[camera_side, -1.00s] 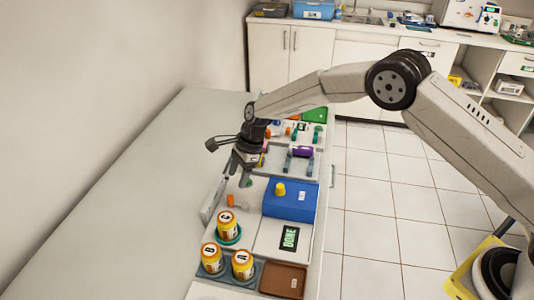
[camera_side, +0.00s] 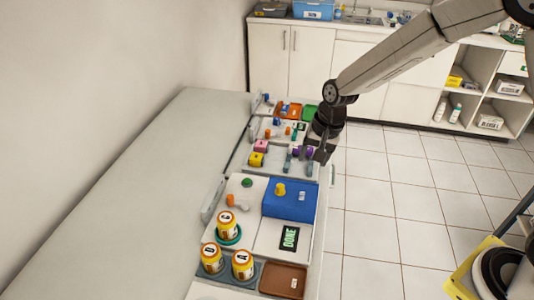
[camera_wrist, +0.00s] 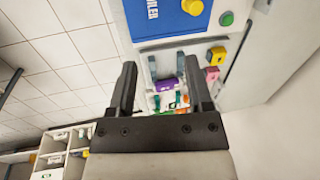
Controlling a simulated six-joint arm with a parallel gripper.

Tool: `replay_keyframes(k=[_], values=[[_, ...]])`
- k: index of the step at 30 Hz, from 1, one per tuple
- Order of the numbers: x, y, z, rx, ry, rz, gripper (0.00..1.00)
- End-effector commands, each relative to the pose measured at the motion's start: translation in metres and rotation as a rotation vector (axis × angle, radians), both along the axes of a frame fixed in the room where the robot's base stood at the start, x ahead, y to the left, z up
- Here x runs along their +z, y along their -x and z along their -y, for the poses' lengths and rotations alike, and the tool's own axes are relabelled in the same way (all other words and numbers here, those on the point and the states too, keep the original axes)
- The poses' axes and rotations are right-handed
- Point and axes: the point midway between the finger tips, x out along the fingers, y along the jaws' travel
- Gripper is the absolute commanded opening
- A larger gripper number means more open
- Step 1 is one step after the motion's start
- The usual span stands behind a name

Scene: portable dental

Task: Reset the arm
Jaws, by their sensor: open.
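My gripper (camera_side: 322,152) hangs at the right edge of the bench, beside the grey tray with the purple piece. In the wrist view my gripper (camera_wrist: 160,85) shows two dark fingers spread apart with nothing held between them. The purple piece (camera_wrist: 167,83) shows between and beyond the fingers, apart from them. My arm reaches in from the upper right of the side view.
A blue box (camera_side: 291,204) with a yellow knob, a DONE panel (camera_side: 289,238), a brown tray (camera_side: 283,280) and orange-and-white jars A (camera_side: 242,265), B (camera_side: 212,259) and C (camera_side: 227,226) stand on the bench. The bench's left part (camera_side: 130,200) is bare.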

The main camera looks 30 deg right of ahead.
Motion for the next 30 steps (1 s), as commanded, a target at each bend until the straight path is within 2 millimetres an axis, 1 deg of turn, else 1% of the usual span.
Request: replay_keyframes(k=[1, 3, 5, 9, 15, 18, 21, 24, 30], values=[[0.005, 0.012, 0.008, 0.046, 0.019, 0.014, 0.65], [0.009, 0.029, 0.018, 0.122, 0.05, 0.033, 0.65], [0.011, 0.043, 0.026, 0.186, 0.075, 0.048, 0.65], [0.016, 0.079, 0.042, 0.338, 0.135, 0.081, 0.65], [0.018, 0.127, 0.06, 0.543, 0.212, 0.115, 0.65], [0.017, 0.144, 0.065, 0.618, 0.239, 0.125, 0.65], [0.016, 0.155, 0.068, 0.665, 0.254, 0.129, 0.65], [0.015, 0.16, 0.07, 0.688, 0.263, 0.132, 0.65], [0.015, 0.161, 0.07, 0.694, 0.264, 0.132, 0.65]])
